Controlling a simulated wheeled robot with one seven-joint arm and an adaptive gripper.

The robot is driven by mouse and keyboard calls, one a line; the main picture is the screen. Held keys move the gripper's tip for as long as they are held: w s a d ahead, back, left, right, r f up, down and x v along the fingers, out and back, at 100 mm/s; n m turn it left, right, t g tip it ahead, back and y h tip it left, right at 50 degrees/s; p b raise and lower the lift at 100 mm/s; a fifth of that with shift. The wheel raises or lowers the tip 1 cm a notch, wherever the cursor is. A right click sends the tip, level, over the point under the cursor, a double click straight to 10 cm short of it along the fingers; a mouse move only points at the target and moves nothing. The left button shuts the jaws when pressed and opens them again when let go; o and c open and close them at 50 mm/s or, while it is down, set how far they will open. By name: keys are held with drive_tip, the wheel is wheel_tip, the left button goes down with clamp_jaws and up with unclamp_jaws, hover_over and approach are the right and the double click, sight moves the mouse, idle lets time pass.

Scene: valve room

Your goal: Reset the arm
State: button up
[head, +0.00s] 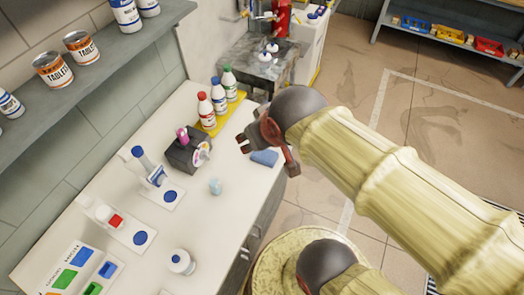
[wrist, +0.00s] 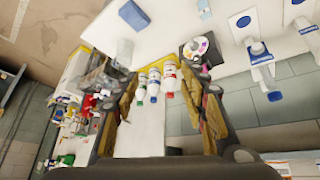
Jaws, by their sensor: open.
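My arm (head: 375,170) is sleeved in yellowish cloth and reaches from the lower right over the white counter's right edge. My gripper (head: 270,153) is at its end, open and empty, above the counter near a blue block (head: 265,157). In the wrist view my gripper (wrist: 160,105) shows its two fingers spread wide, with three bottles (wrist: 154,82) showing between them, farther off. In the head view these bottles, with red, blue and green caps, stand on a yellow tray (head: 228,112). I cannot tell how high the gripper is above the counter.
On the white counter (head: 207,235) stand a dark box with a colour wheel (head: 185,150), a blue-and-white device (head: 150,168), a red-marked bottle (head: 103,213) and a small white jar (head: 181,262). A grey shelf (head: 100,75) holds cans. A grey sink (head: 262,62) stands beyond. Floor is free at right.

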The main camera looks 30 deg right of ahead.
drive_tip(key=shift+g+y, duration=0.4)
drive_tip(key=shift+g, duration=0.2)
drive_tip(key=s, duration=0.1)
drive_tip(key=s+a, duration=0.1)
drive_tip(key=s, duration=0.3)
drive_tip(key=shift+a+r, duration=0.3)
drive_tip(key=shift+r, duration=0.1)
drive_tip(key=shift+f, duration=0.1)
wheel_tip(320, 180, down, 5)
drive_tip(key=b, duration=0.5)
drive_tip(key=shift+f+b, duration=0.2)
drive_tip(key=shift+b, duration=0.15)
